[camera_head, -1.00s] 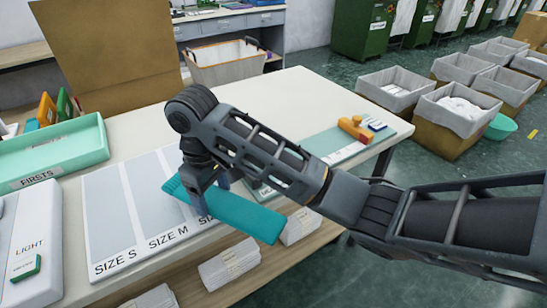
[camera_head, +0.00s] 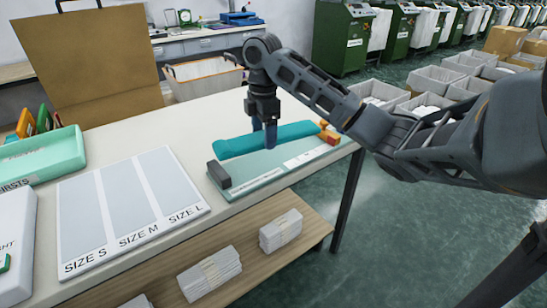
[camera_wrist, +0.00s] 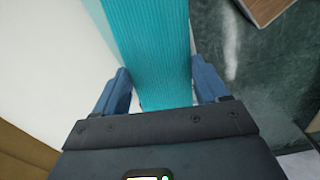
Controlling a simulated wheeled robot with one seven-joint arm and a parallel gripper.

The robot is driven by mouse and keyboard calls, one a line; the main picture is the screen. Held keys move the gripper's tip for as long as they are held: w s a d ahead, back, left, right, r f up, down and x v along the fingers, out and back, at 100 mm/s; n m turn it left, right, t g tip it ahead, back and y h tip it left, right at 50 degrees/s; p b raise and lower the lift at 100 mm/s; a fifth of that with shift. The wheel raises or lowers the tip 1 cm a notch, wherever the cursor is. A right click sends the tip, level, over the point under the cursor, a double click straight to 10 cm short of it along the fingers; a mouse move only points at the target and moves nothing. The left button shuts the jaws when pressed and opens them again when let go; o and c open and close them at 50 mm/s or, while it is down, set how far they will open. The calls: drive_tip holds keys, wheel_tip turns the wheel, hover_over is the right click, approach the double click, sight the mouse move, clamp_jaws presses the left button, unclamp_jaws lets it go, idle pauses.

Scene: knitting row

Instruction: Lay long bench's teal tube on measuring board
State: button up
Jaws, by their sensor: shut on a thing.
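The teal tube (camera_head: 235,145) is long, flat and ribbed. My gripper (camera_head: 264,138) is shut on it near its middle, pointing down. In the wrist view the tube (camera_wrist: 150,40) runs up between the two blue fingers of my gripper (camera_wrist: 162,85). The measuring board (camera_head: 268,167) is pale green with a white strip, and has a dark block (camera_head: 219,174) at its left end. In the head view the tube lies along the board's far side, roughly parallel to it. I cannot tell whether it touches the board.
Orange and yellow pieces (camera_head: 328,133) sit at the board's right end. A size board (camera_head: 130,205) marked S, M, L lies to the left, with a mint FIRSTS tray (camera_head: 40,160) beyond it. White bundles (camera_head: 210,273) lie on the lower shelf.

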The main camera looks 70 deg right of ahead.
drive_tip(key=shift+n, duration=0.9)
drive_tip(key=s+d, duration=0.2)
drive_tip(key=s, duration=0.1)
drive_tip(key=s+d+r, duration=0.1)
drive_tip(key=s+d, duration=0.4)
drive_tip(key=s, duration=0.1)
drive_tip(key=shift+s+d+r, duration=0.3)
drive_tip(key=shift+d, duration=0.1)
drive_tip(key=b, duration=0.1)
hover_over(267, 158)
wheel_tip(267, 158, down, 7)
drive_tip(key=shift+s+r, duration=0.1)
drive_tip(key=shift+f, duration=2)
drive_tip(key=shift+f, duration=0.2)
drive_tip(key=o, duration=1)
drive_tip(key=shift+o, duration=0.2)
drive_tip(key=shift+r, duration=0.1)
wheel_tip(267, 158, up, 12)
drive_tip(key=shift+r+p, duration=0.15)
drive_tip(key=shift+p, duration=0.15)
